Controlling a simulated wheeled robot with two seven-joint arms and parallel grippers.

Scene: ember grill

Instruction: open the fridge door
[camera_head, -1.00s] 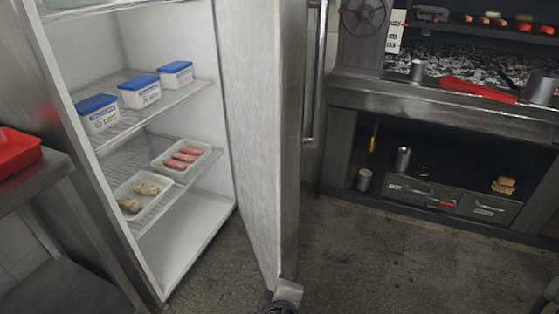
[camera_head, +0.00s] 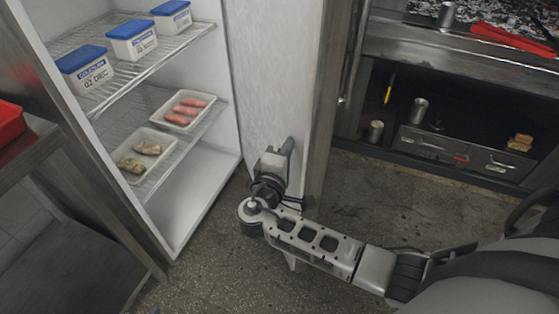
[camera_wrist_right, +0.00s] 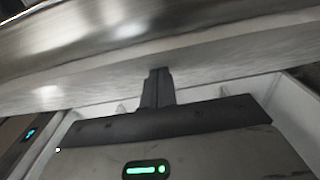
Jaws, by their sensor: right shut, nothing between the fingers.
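The fridge stands open at the left in the head view, its white inside and wire shelves (camera_head: 150,68) in plain sight. Its door (camera_head: 270,80) is swung out, with the white inner face toward the shelves and the steel edge toward the grill side. My right gripper (camera_head: 287,150) is at the lower inner face of the door, shut and empty. In the right wrist view the shut fingers (camera_wrist_right: 157,80) point at the door's pale face (camera_wrist_right: 200,75), close to it; whether they touch I cannot tell. My left gripper is not in view.
Blue-lidded tubs (camera_head: 131,40) and trays of sausages (camera_head: 184,111) and of pale food (camera_head: 142,156) sit on the shelves. A steel table with a red tray (camera_head: 10,122) stands at the left. The grill counter (camera_head: 450,45) is at the right. Floor between is clear.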

